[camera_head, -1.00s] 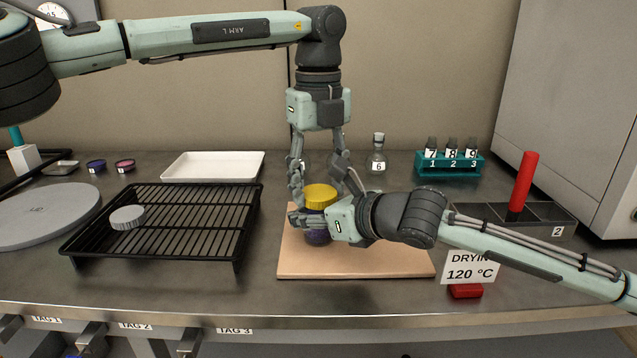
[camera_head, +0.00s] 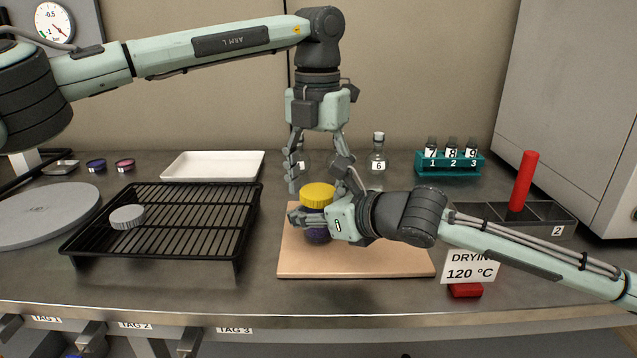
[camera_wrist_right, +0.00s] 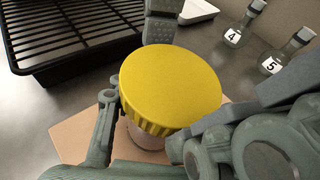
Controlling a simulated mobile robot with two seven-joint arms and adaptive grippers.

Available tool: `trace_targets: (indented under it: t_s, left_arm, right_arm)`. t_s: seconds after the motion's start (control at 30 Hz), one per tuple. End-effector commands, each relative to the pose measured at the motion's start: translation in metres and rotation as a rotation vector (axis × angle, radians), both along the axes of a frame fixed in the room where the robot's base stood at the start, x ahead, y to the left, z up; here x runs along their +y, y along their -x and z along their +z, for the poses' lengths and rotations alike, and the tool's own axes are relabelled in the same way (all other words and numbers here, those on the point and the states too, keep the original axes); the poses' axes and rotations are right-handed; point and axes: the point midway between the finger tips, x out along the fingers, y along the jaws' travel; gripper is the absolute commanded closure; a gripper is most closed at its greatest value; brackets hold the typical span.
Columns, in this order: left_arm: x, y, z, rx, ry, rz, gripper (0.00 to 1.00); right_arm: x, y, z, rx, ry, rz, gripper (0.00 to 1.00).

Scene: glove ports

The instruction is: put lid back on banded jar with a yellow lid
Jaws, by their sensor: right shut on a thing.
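The yellow lid (camera_head: 318,194) sits on top of the banded jar (camera_head: 318,236); it also shows large in the right wrist view (camera_wrist_right: 170,85). I cannot tell how tightly it is seated. The jar stands on the tan board, mostly hidden by my right gripper (camera_head: 308,222), which is shut around its body below the lid from the right. A strip of the jar shows under the lid in the wrist view (camera_wrist_right: 148,138). My left gripper (camera_head: 322,187) points down over the lid, its fingers spread on either side and apart from it.
A tan board (camera_head: 350,267) lies under the jar. A black wire rack (camera_head: 190,225) with a grey-white lid (camera_head: 127,217) is at left. A white tray (camera_head: 213,166), a flask labelled 6 (camera_head: 377,155) and a teal vial rack (camera_head: 449,163) stand behind. A drying sign (camera_head: 470,267) stands front right.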

Motion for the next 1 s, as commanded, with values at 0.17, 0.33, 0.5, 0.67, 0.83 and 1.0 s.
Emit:
trace_targets:
  t_s: [0.17,0.33,0.5,0.67,0.83,1.0]
  left_arm:
    - [-0.003,0.002,0.002,0.001,0.005,-0.004,0.29]
    - [-0.003,0.002,0.007,-0.001,0.007,-0.004,0.29]
    - [-0.004,0.002,0.028,-0.001,0.009,-0.005,0.29]
    - [-0.003,0.001,0.045,0.0,0.007,-0.004,0.29]
    - [-0.002,0.002,0.047,0.001,0.005,-0.004,0.29]
    - [-0.002,0.001,0.047,0.001,0.004,0.009,0.33]
  right_arm:
    - [0.0,0.0,-0.002,0.003,0.002,-0.001,1.0]
    - [0.0,0.0,-0.003,0.005,0.003,-0.002,1.0]
    - [-0.001,0.0,-0.005,0.008,0.005,-0.003,1.0]
    - [-0.001,0.0,-0.004,0.006,0.005,-0.003,1.0]
    - [-0.001,0.0,-0.004,0.006,0.004,-0.003,1.0]
    - [-0.001,0.0,-0.003,0.005,0.005,-0.002,1.0]
